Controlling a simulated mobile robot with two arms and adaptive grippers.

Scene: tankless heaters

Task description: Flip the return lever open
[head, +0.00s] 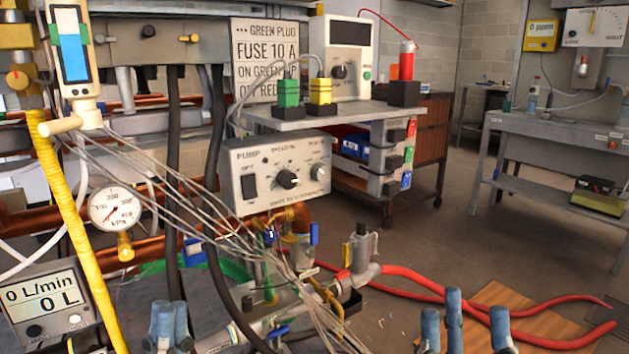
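Pipework with valves stands in the middle of the head view. Small blue handles show on the pipes, one (314,234) near the copper elbow and another (193,252) further left. A yellow handle (328,296) sits lower down. No label tells me which is the return lever. My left gripper (170,326) is at the bottom left, below the pipework, its blue fingertips close together. My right gripper (466,326) is at the bottom right, its blue fingertips spread and empty. Both are apart from the handles.
A bundle of thin grey wires (215,210) and black hoses cross in front of the pipes. A pump control box (277,172) stands above them. Red hoses (425,290) run along the floor to the right. A gauge (115,208) and flow meter (42,300) are at left.

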